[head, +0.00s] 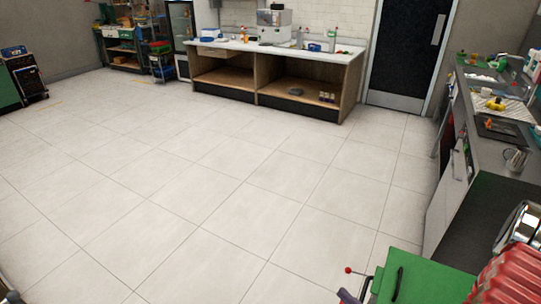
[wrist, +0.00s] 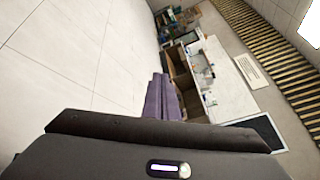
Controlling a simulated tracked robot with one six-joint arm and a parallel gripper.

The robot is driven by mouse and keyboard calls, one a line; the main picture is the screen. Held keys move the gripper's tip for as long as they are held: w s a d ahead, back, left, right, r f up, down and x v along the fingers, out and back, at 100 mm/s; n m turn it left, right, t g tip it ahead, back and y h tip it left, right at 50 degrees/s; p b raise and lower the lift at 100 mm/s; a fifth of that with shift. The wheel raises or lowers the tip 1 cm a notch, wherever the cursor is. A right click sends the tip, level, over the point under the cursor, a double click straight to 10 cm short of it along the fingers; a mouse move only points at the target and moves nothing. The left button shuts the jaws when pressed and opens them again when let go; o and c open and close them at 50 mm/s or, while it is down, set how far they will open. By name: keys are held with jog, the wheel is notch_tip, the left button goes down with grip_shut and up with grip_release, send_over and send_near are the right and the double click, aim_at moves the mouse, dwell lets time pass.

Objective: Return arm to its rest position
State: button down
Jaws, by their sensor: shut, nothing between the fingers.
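My gripper (wrist: 163,84) shows in the wrist view as two purple fingers held together, with nothing between them. It points out over the room, well away from any object. Past it, the white-topped wooden counter (wrist: 213,85) appears far off and tilted on its side. The head view does not show the gripper clearly. A small purple piece shows at that view's bottom edge, and I cannot tell if it is part of my arm.
The tiled floor (head: 200,190) is wide and clear. The white-topped counter (head: 335,56) stands at the back beside a dark door (head: 408,50). A dark worktop (head: 490,150) runs along the right. A green surface (head: 425,282) and a red ribbed object (head: 510,275) are close at the lower right.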

jog(key=s+a+r+n+g+y, duration=0.3)
jog(key=s+a+r+n+g, duration=0.5)
jog(key=s+g, duration=0.55)
jog(key=w+d+r+n+h, duration=0.3)
jog(key=d+r+n+h, duration=0.4)
jog(key=r+h, duration=0.25)
jog(key=a+r+n+t+h, duration=0.1)
jog(key=a+r+n+t, duration=0.3)
jog(key=r, duration=0.8)
jog(key=shift+w+a, duration=0.35)
jog(key=shift+a, duration=0.35)
jog(key=shift+t+h, duration=0.25)
